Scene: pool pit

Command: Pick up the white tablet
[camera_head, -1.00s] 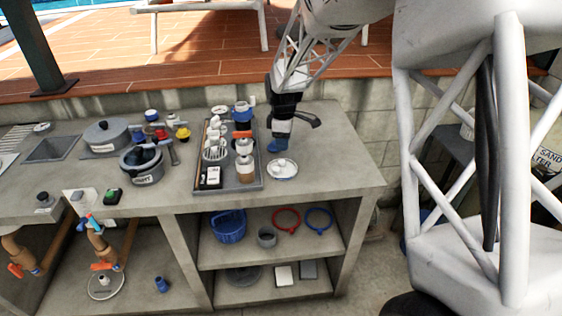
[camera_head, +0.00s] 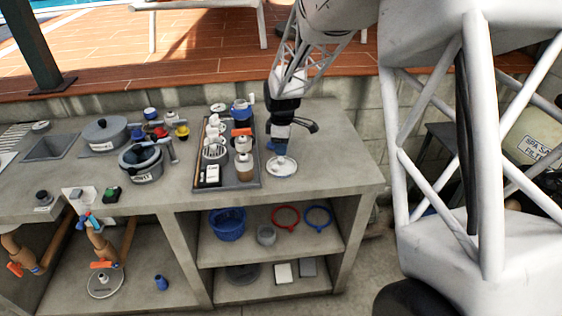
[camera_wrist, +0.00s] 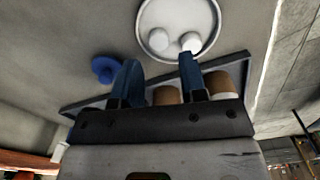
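A round white dish (camera_head: 272,173) sits on the counter just right of the dark tray. The wrist view shows the dish (camera_wrist: 147,19) with two small white rounded pieces on it. One white tablet (camera_wrist: 190,41) lies by the tip of the right finger, and another white tablet (camera_wrist: 160,40) lies to its left. My gripper (camera_head: 277,147) is above the far edge of the dish, pointing down. In the wrist view my gripper (camera_wrist: 160,70) has its two blue fingers apart with nothing held between them. Whether a finger touches a tablet cannot be told.
The dark tray (camera_head: 258,178) holds bottles, cups and a black-and-white box (camera_head: 209,175) close left of the dish. A blue round item (camera_wrist: 105,68) lies beyond the left finger. A labelled grey pot (camera_head: 141,163) stands farther left. Counter right of the dish is clear.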

